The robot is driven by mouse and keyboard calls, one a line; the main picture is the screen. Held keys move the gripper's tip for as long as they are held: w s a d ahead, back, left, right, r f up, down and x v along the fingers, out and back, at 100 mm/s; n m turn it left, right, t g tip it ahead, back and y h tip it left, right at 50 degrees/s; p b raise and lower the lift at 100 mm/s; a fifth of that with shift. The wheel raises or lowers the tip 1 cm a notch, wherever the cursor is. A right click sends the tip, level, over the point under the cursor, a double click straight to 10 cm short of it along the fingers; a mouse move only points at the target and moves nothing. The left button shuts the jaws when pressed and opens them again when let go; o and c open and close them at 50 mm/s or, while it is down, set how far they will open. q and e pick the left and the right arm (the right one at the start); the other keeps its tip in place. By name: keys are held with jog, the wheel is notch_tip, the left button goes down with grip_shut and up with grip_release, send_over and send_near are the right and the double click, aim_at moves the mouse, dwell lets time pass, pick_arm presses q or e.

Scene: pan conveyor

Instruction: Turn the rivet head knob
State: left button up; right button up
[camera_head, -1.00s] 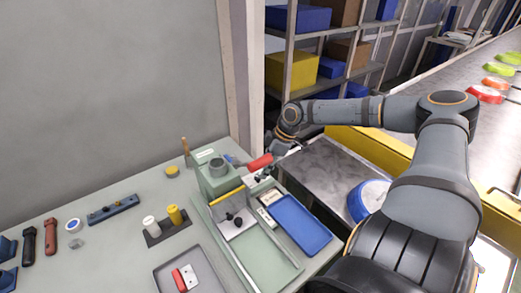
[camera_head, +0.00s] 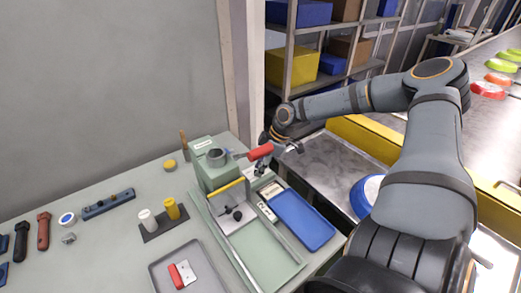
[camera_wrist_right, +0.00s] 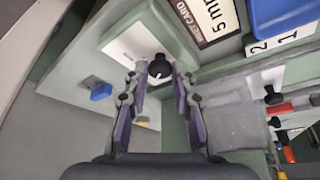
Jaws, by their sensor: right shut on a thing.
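The grey-green riveting machine (camera_head: 213,176) stands at the back right of the table, with a red-handled lever (camera_head: 260,152) at its side. My right gripper (camera_head: 264,166) is at the machine's right side, just below the red handle. In the right wrist view, its two fingers (camera_wrist_right: 160,76) are shut on a round black knob (camera_wrist_right: 160,66). This knob stands out from a white plate (camera_wrist_right: 128,42) on the machine's side. The gripper hides it in the head view. My left gripper is not in view.
A second black knob (camera_head: 237,214) sits on the fixture in front of the machine. A blue tray (camera_head: 303,220) lies right of the fixture. A grey tray (camera_head: 160,275) holds a red-and-white part. Yellow and white pegs stand on a dark block (camera_head: 164,229).

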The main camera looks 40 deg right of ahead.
jog(key=shift+r, duration=0.1)
grip_shut()
jog(key=shift+a+m+t+p, duration=0.15)
jog(key=shift+m+t+p, duration=0.35)
jog(key=shift+m, duration=0.5)
jog(key=shift+s+m+h+p, duration=0.1)
jog(key=shift+m+h+p, duration=0.2)
jog(key=shift+m+h, duration=0.45)
jog(key=shift+a+m, duration=0.1)
jog(key=shift+m, duration=0.85)
jog(key=shift+m+h+b, duration=0.25)
jog(key=shift+m+b, duration=0.1)
jog(key=shift+m, duration=0.15)
jog(key=shift+f+m+t+b, duration=0.25)
jog(key=shift+m+t+b, duration=0.1)
jog(key=shift+m, duration=0.15)
jog(key=m+h+b, duration=0.2)
jog(key=m+b, duration=0.1)
jog(key=b, duration=0.1)
jog(key=shift+a+f+b, duration=0.1)
jog(key=shift+a+b, duration=0.05)
jog(key=shift+b, duration=0.25)
jog(key=shift+r+m+b, duration=0.2)
jog(key=shift+m+b, duration=0.6)
jog(key=shift+b, duration=0.15)
